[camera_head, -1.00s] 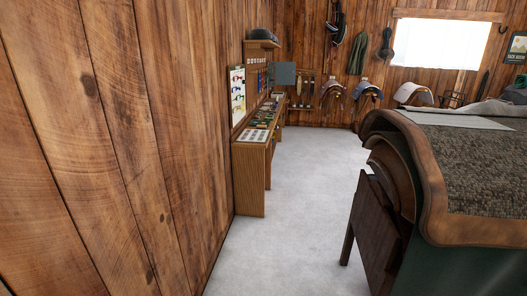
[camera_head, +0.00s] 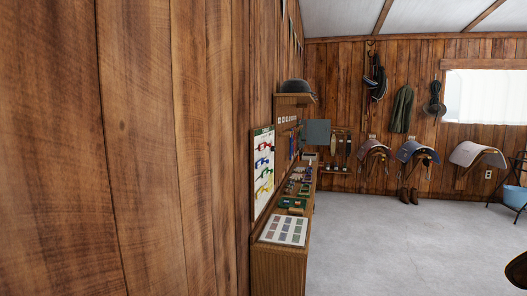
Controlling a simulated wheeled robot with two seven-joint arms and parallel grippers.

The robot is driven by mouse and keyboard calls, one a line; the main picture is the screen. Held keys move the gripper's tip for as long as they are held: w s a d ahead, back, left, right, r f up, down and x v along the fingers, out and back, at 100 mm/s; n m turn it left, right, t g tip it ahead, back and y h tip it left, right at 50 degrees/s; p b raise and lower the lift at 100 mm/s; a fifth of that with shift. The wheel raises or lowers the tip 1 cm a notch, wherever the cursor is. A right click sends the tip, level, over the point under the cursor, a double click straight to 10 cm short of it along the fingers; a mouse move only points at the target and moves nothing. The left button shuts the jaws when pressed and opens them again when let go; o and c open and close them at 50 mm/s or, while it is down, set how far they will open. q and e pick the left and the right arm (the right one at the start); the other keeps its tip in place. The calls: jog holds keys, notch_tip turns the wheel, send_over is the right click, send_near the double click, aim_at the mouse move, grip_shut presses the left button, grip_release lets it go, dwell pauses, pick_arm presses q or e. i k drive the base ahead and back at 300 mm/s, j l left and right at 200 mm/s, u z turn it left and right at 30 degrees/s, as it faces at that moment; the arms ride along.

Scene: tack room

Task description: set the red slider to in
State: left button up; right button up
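No red slider can be made out in the camera_head view. A wooden workbench (camera_head: 280,268) runs along the left wall, with small items on top that are too small to tell apart. A grey panel (camera_head: 317,132) stands out from the wall above the bench's far part. Neither of my grippers is in view.
The plank wall (camera_head: 120,150) is close on the left. A poster (camera_head: 263,170) hangs over the bench, and a chart (camera_head: 284,230) lies on it. Saddles (camera_head: 417,152) hang on the back wall. The grey floor (camera_head: 400,250) right of the bench is clear.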

aim_at(262, 147)
jog(key=u, duration=0.2)
jog(key=i+l+u, duration=0.65)
jog(key=l, duration=0.3)
jog(key=i+l+u, duration=0.2)
jog(key=l, duration=0.2)
